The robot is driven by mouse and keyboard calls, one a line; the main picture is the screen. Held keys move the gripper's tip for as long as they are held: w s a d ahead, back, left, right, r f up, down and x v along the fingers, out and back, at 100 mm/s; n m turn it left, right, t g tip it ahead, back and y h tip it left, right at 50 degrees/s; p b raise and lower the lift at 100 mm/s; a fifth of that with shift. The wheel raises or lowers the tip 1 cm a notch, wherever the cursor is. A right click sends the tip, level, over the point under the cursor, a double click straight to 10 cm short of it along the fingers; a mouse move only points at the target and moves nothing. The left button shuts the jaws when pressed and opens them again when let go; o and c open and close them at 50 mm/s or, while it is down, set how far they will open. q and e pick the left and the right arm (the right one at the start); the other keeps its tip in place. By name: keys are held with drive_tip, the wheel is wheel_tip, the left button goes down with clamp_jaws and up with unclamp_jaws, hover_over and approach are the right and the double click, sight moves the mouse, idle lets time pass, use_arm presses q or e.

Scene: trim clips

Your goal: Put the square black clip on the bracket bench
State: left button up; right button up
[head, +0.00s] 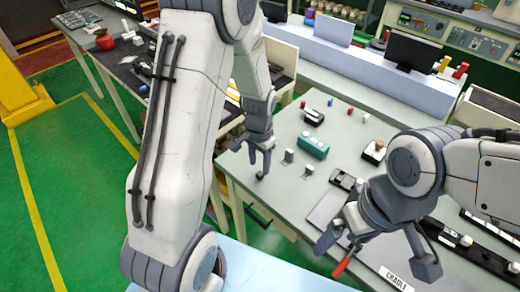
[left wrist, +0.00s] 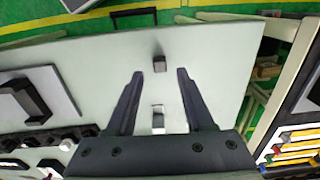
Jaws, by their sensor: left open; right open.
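A small dark, square-looking clip (left wrist: 159,63) stands on the pale table top (left wrist: 215,50) in the left wrist view, just beyond and between my left fingertips. A pale metallic clip (left wrist: 157,118) shows between the fingers, nearer the palm. My left gripper (head: 259,168) is open with nothing gripped and hangs by the table's left edge in the head view; it also shows in the left wrist view (left wrist: 159,75). The dark clip cannot be told apart from the fingers in the head view. My right gripper (head: 377,252) is open over the table's front right. I cannot tell which surface is the bracket bench.
A "CRADLE" label (head: 396,279) is at the front. A cluttered side table (head: 122,72) stands back left.

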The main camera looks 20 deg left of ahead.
sight(260, 174)
use_arm(q)
wheel_tip(260, 174, up, 8)
drive_tip(key=s+d+r+m, duration=0.2)
drive_tip(key=s+d+r, duration=0.3)
drive_tip(key=s+d, duration=0.4)
drive_tip(key=s+d+r+m+h, duration=0.1)
drive_tip(key=s+d, duration=0.5)
drive_tip(key=s, duration=0.6)
drive_tip(key=shift+d+r+b, duration=0.15)
drive_tip(key=shift+r+b, duration=0.2)
